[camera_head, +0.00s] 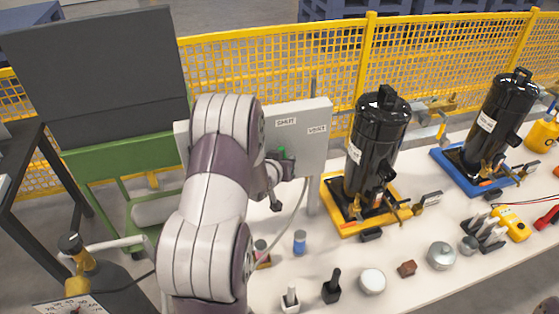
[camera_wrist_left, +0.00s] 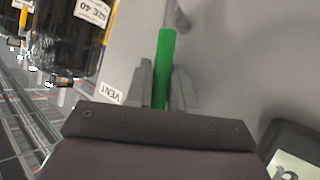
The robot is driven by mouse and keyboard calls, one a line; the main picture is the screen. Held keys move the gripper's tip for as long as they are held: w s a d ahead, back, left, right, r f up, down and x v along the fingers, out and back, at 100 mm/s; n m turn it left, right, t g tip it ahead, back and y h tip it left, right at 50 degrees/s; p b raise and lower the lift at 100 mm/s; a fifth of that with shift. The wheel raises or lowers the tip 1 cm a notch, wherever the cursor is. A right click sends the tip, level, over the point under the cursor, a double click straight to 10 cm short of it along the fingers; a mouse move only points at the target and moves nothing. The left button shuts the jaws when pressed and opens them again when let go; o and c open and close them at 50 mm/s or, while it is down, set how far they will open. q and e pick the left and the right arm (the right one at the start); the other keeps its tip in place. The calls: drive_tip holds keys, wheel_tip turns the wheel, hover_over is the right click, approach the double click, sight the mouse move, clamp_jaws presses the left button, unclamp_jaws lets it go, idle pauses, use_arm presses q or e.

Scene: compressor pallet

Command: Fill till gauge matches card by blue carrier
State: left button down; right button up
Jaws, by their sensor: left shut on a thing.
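My left gripper (camera_head: 281,163) is at the white panel (camera_head: 312,140) with labels reading SHUT and VENT. It is shut on a green handle (camera_wrist_left: 164,62), which stands between the two fingers in the left wrist view. The blue carrier (camera_head: 442,156) holds a black compressor (camera_head: 497,118) upright at the right. The right gripper is not in view.
A yellow carrier (camera_head: 342,228) with another black compressor (camera_head: 376,145) stands on the white table (camera_head: 330,262), right of my arm. Small tools, a round tin (camera_head: 441,255) and a yellow meter (camera_head: 511,223) line the front. Yellow mesh fencing (camera_head: 320,62) runs behind.

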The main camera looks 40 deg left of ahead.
use_arm(q)
drive_tip(key=shift+w+d+r+m+g+y, duration=0.15)
drive_tip(key=shift+w+d+m+g+y, duration=0.15)
drive_tip(key=shift+w+d+m+g, duration=0.35)
drive_tip(key=shift+a+g, duration=0.2)
drive_tip(key=shift+g, duration=0.05)
drive_tip(key=c, duration=1.3)
unclamp_jaws()
drive_tip(key=shift+c, duration=0.2)
drive_tip(key=shift+s, duration=0.15)
drive_tip(key=shift+s+d+r+b, duration=0.1)
drive_tip(key=shift+s+r+b, duration=0.15)
drive_tip(key=shift+b, duration=0.1)
drive_tip(key=b+v, duration=0.1)
drive_tip(key=v, duration=1)
drive_tip(key=shift+s+d+b, duration=0.25)
drive_tip(key=shift+s+b, duration=0.1)
